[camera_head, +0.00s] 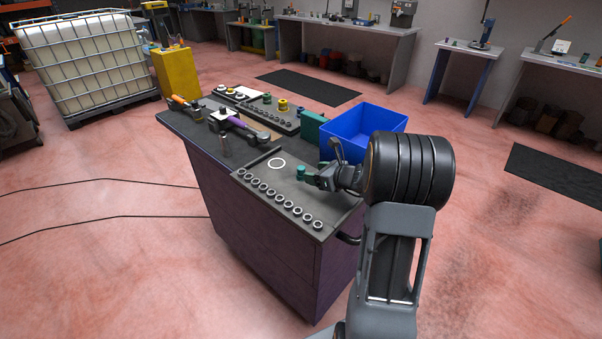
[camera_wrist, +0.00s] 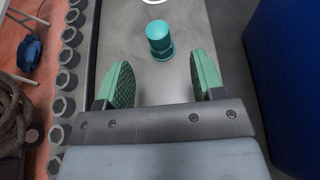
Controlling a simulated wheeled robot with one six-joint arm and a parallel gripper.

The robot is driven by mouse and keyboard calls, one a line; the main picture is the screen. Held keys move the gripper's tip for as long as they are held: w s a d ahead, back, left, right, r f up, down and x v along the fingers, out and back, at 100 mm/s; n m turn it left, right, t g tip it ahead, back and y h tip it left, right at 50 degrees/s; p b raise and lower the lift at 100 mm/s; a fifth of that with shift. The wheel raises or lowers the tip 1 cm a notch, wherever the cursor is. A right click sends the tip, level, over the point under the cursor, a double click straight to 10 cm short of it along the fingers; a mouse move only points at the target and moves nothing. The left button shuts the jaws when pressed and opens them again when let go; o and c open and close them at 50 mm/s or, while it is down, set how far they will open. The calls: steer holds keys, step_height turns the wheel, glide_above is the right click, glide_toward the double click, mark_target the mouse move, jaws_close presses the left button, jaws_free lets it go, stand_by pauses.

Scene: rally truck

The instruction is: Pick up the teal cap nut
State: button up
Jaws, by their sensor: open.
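A row of metal nuts (camera_head: 270,193) lines the bench's near edge. A white ring (camera_head: 276,163) lies behind the teal nut. A blue bin (camera_head: 362,128) stands to the right. A purple-handled tool (camera_head: 238,122) and an orange-handled tool (camera_head: 181,101) lie at the left.

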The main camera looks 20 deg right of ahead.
mark_target(304, 170)
steer(key=x, duration=0.5)
steer(key=shift+a+r, duration=0.1)
steer(key=shift+r, duration=0.1)
steer(key=c, duration=1)
steer(key=shift+c, duration=0.2)
